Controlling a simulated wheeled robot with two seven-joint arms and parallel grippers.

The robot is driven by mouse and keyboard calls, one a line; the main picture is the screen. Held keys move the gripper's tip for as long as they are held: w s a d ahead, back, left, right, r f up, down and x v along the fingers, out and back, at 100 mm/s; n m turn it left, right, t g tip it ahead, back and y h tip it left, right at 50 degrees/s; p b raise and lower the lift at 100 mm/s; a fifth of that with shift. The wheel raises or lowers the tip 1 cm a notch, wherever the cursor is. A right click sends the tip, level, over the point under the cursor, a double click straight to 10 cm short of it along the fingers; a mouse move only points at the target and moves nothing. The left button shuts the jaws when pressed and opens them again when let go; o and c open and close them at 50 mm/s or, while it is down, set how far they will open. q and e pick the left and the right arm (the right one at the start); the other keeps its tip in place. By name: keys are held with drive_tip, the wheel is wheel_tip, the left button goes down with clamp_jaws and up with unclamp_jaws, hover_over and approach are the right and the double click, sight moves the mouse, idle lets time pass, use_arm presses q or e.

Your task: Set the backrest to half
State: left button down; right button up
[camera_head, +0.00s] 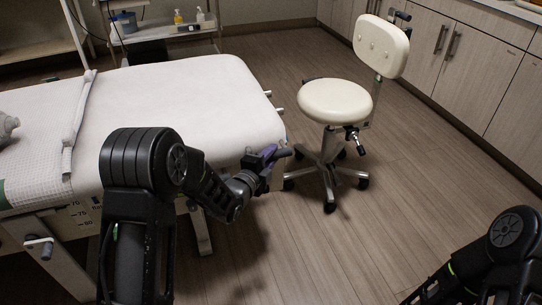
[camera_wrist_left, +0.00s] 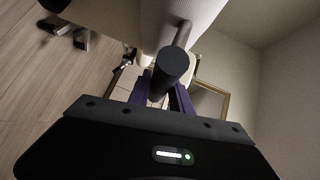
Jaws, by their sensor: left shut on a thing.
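The treatment bed (camera_head: 170,100) has a white padded top, and its surface looks flat in the head view. My left gripper (camera_head: 264,160) has purple fingers and is at the bed's near right corner, just below the pad. It is shut on a dark, round-ended lever handle (camera_head: 284,153). In the left wrist view, the handle (camera_wrist_left: 172,68) sits between the purple fingers and joins a metal rod that runs toward the bed. Which bed part this lever moves is not visible. My right gripper is out of view; only part of that arm shows at lower right.
A cream stool (camera_head: 335,101) with a backrest stands just right of the bed. A numbered scale (camera_head: 82,213) and another grey-tipped lever (camera_head: 39,243) are on the bed's near side. Cabinets (camera_head: 455,50) line the right. The floor (camera_head: 390,210) between is clear.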

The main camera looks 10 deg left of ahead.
use_arm(q)
drive_tip(key=shift+n+t, duration=0.7)
drive_tip(key=shift+t, duration=0.1)
drive_tip(key=r, duration=0.3)
drive_tip(key=a+r, duration=0.1)
drive_tip(key=r, duration=0.3)
drive_tip(key=r+p, duration=0.1)
drive_tip(key=r, duration=0.3)
drive_tip(key=shift+s+a, duration=0.4)
drive_tip(key=s+a+r+n+t, duration=0.1)
drive_tip(key=a+r, duration=0.1)
drive_tip(key=r, duration=0.4)
drive_tip(key=s+a+r+n, duration=0.1)
drive_tip(key=a+r, duration=0.1)
drive_tip(key=r, duration=0.3)
drive_tip(key=shift+s+r+t+h, duration=0.35)
drive_tip(key=shift+t+h, duration=0.05)
drive_tip(key=c, duration=1.2)
unclamp_jaws()
drive_tip(key=shift+o, duration=0.2)
drive_tip(key=v, duration=0.8)
drive_tip(key=shift+w+f, duration=0.1)
